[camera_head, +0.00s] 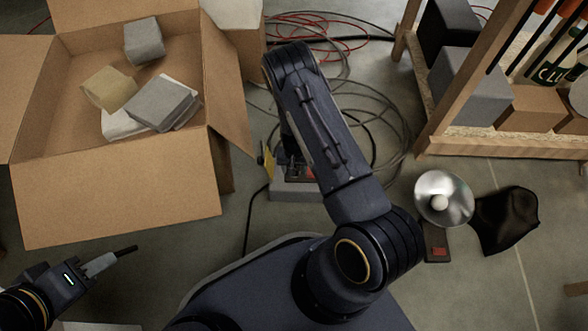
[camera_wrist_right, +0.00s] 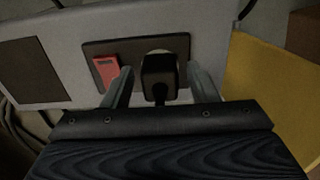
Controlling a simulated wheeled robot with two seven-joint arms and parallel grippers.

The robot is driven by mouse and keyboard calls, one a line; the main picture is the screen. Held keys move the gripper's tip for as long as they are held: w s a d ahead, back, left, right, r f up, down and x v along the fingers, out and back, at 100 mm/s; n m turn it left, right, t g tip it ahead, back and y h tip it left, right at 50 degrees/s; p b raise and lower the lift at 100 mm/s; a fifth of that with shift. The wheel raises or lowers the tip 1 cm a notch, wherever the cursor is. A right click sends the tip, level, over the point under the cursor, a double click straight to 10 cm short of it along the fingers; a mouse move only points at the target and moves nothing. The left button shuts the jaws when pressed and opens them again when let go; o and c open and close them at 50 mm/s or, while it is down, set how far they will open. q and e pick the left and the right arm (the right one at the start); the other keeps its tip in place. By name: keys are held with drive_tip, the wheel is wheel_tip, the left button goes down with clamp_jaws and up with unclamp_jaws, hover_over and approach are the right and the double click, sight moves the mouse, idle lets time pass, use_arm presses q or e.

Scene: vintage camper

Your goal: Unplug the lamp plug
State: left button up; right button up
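The black lamp plug (camera_wrist_right: 160,72) sits in a dark socket plate (camera_wrist_right: 128,44) on a grey box in the right wrist view. My right gripper (camera_wrist_right: 161,88) is open, one finger on each side of the plug, with a narrow gap on both sides. In the head view my right arm covers that gripper and the plug, above the grey socket box (camera_head: 290,194). A lamp with a silver reflector (camera_head: 444,198) lies on the floor to the right. My left gripper (camera_head: 122,256) is at the lower left, away from the box, seen edge-on.
A red switch (camera_wrist_right: 106,70) is beside the plug. A yellow panel (camera_wrist_right: 272,95) stands close on the right. An open cardboard box (camera_head: 120,200) is at the left, loose cables (camera_head: 375,110) behind, and a wooden shelf (camera_head: 500,145) at the right.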

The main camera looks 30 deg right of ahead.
clamp_jaws()
drive_tip(key=shift+r, duration=0.1)
drive_tip(key=shift+r, duration=0.1)
drive_tip(key=shift+r+p, duration=2.15)
drive_tip(key=shift+r, duration=0.7)
